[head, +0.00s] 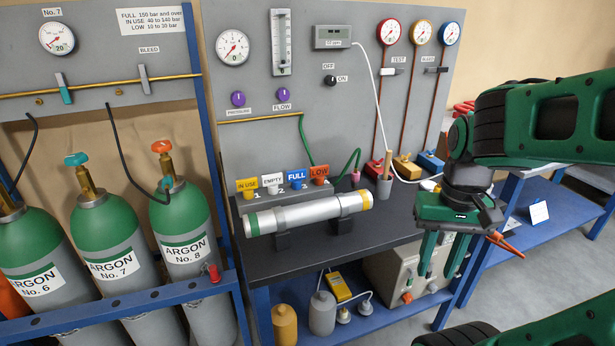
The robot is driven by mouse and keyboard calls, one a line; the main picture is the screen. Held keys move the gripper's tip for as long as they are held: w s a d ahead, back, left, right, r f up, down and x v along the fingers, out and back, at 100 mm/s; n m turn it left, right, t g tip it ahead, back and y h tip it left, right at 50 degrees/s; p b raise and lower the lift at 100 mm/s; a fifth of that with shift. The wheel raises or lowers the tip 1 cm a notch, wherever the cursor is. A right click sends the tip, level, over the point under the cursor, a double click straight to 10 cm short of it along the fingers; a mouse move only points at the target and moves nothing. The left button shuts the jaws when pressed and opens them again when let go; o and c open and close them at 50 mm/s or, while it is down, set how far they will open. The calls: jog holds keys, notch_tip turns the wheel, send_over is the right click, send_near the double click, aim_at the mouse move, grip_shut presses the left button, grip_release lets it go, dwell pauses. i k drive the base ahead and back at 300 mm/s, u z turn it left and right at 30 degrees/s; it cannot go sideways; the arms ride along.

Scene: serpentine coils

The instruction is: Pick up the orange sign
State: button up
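The orange sign (319,171), marked LOW, is the rightmost of a row of small tags standing in a grey numbered rack (292,191) at the back of the dark bench top. Left of it stand a blue FULL tag (297,177), a white EMPTY tag (272,181) and a yellow IN USE tag (247,185). My gripper (439,272) is to the right of the sign, well apart from it, near the bench's right end. Its fingers point down with a gap between them, and I see nothing held.
A silver cylinder (300,213) lies on cradles in front of the rack. A grey cup (384,187) and coloured blocks stand at the bench's back right. Argon bottles (182,240) stand at the left. The dark bench top (345,255) is clear at the front.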

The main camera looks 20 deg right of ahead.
aim_at(318, 172)
jog(key=i, duration=0.85)
jog(key=z, duration=0.1)
